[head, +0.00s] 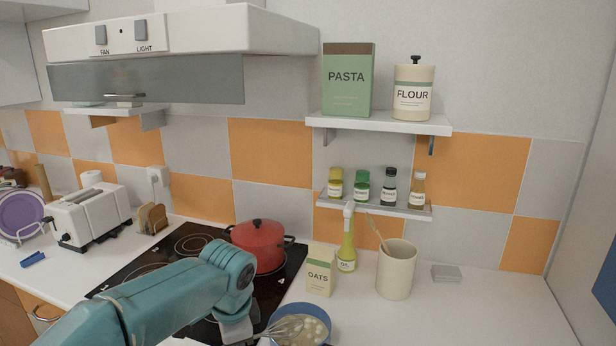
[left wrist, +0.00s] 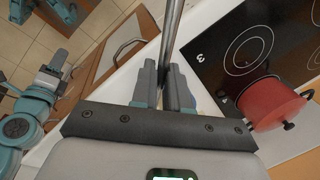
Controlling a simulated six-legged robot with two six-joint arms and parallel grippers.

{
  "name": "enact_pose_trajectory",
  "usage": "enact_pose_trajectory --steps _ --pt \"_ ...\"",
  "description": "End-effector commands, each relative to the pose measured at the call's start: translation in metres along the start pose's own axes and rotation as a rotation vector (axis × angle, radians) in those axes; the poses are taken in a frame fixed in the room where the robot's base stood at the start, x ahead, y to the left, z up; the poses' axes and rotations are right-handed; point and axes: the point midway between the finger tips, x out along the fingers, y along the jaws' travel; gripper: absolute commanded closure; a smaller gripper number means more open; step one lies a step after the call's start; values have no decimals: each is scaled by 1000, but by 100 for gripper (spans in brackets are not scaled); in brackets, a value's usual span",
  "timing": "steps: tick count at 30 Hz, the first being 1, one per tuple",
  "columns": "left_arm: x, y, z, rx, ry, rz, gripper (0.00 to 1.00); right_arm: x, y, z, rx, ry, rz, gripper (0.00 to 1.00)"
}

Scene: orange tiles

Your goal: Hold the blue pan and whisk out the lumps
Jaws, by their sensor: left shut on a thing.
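The blue pan (head: 318,323) is at the bottom edge of the head view, partly cut off, with pale round lumps inside. The whisk's (head: 286,328) wire head is in the pan, tilted, with its handle running left toward my left gripper. In the left wrist view my left gripper (left wrist: 166,88) is shut on a grey metal rod, the whisk handle (left wrist: 171,40). The fingers grip around it. In the head view my teal left arm hides part of the stove, and its fingertips are not clear.
A red lidded pot (head: 258,245) stands on the black stove (head: 185,245). An oats box (head: 320,270), oil bottle (head: 346,252) and cream utensil crock (head: 396,270) stand close behind the pan. The counter is clear at right, apart from a small grey block (head: 447,273).

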Motion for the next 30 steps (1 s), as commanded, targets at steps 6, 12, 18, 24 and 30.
enact_pose_trajectory --steps 6,12,18,24,30 --pt "28 11 36 -549 -112 3 100 32 37 51 0 15 -35 58" --pt "47 24 62 -942 -189 5 100 44 60 88 -2 43 -38 58" --pt "54 31 72 -1113 -220 4 100 45 68 103 -6 59 -33 58" --pt "55 32 72 -1128 -222 4 100 46 69 104 -8 61 -33 58" --pt "56 30 71 -1141 -211 0 100 46 69 104 -7 61 -33 58"
